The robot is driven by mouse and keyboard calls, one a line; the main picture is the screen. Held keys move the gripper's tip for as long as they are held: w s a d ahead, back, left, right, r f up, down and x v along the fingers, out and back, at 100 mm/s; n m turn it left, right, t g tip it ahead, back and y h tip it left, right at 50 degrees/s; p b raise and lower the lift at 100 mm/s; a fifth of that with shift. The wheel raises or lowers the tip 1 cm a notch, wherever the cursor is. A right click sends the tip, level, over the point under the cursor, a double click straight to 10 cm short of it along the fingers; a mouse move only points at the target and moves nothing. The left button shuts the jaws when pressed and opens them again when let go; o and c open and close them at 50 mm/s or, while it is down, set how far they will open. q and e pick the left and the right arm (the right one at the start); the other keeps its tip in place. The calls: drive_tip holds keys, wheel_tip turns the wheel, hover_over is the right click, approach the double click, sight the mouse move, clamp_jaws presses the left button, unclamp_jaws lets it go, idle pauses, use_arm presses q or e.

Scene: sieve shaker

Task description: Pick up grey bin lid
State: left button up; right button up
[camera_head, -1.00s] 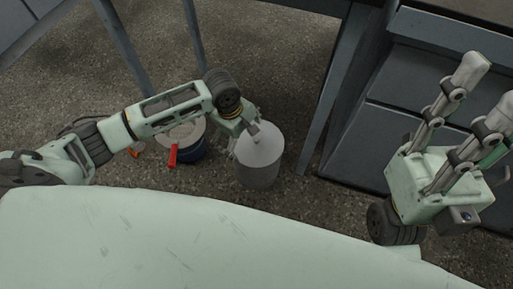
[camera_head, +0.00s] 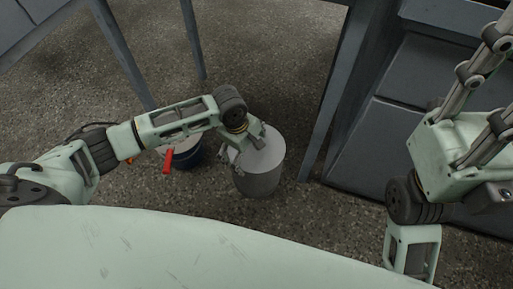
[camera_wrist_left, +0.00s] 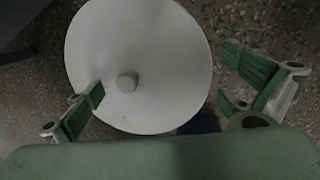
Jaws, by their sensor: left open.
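The grey bin lid (camera_head: 263,153) is a round, pale disc lying on top of the grey bin (camera_head: 259,183), which stands on the floor. In the left wrist view the lid (camera_wrist_left: 140,50) fills the upper middle, with a small round knob (camera_wrist_left: 127,81) near its centre. My left gripper (camera_head: 249,146) is above the lid's left part. In the left wrist view its green-padded fingers (camera_wrist_left: 168,92) are spread wide on either side of the knob, with nothing between them but the view of the lid. My right gripper (camera_head: 492,88) is raised at the right, its fingers cut by the picture's edge.
Table legs (camera_head: 192,40) rise behind. A dark grey cabinet (camera_head: 400,120) stands at the right. Bare floor lies behind the bins.

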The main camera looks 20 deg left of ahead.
use_arm(q)
drive_tip(key=shift+c, duration=0.5)
drive_tip(key=c, duration=1.1)
drive_tip(key=shift+r, duration=0.1)
